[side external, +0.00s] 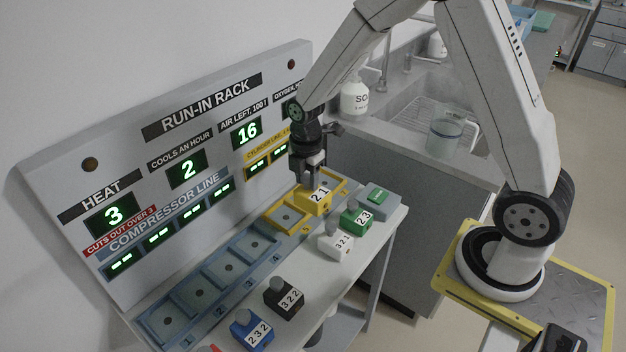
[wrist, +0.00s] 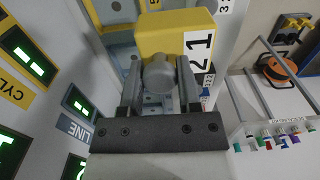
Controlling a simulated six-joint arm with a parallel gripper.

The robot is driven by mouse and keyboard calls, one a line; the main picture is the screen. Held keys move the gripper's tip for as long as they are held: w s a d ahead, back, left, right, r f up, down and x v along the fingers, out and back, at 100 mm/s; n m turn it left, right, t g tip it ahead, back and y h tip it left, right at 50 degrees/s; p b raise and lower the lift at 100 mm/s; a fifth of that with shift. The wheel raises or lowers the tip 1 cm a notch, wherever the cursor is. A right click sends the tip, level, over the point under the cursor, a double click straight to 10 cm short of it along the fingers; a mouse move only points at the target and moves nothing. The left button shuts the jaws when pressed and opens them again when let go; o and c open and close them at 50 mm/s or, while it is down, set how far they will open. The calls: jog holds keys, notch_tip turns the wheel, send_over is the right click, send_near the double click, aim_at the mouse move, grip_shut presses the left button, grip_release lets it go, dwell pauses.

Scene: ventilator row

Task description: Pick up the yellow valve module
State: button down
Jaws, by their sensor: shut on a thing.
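The yellow valve module (side external: 312,203), labelled 2 1, is at the yellow-edged slots at the right end of the rack's deck. My gripper (side external: 308,174) is above it with the jaws pointing down. In the wrist view the yellow module (wrist: 172,38) lies beyond the fingers, and its grey round knob (wrist: 159,76) is between them. My gripper (wrist: 159,82) is shut on that knob. I cannot tell whether the module's underside touches the deck.
Green (side external: 356,217), white (side external: 337,243), black (side external: 284,298) and blue (side external: 251,332) modules stand along the front of the deck. Empty blue-grey slots (side external: 224,270) run to the left. The upright display panel (side external: 165,180) is close behind my gripper.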

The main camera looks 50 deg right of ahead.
aim_at(322, 197)
jog(key=shift+s+a+r, duration=0.1)
jog(key=shift+s+r, duration=0.25)
jog(key=shift+s, duration=0.4)
jog(key=shift+s+d+r, duration=0.1)
jog(key=shift+s+r, duration=0.25)
jog(key=shift+s, duration=0.45)
jog(key=shift+s+a+r, duration=0.1)
jog(key=shift+s+r, duration=0.25)
jog(key=shift+s, duration=0.4)
jog(key=shift+a+f, duration=0.1)
jog(key=s+a+f, duration=0.2)
jog(key=a+f, duration=0.6)
jog(key=f, duration=0.2)
jog(key=shift+a, duration=0.3)
jog(key=shift+f, duration=0.15)
jog(key=shift+f, duration=1.7)
jog(key=shift+f, duration=0.1)
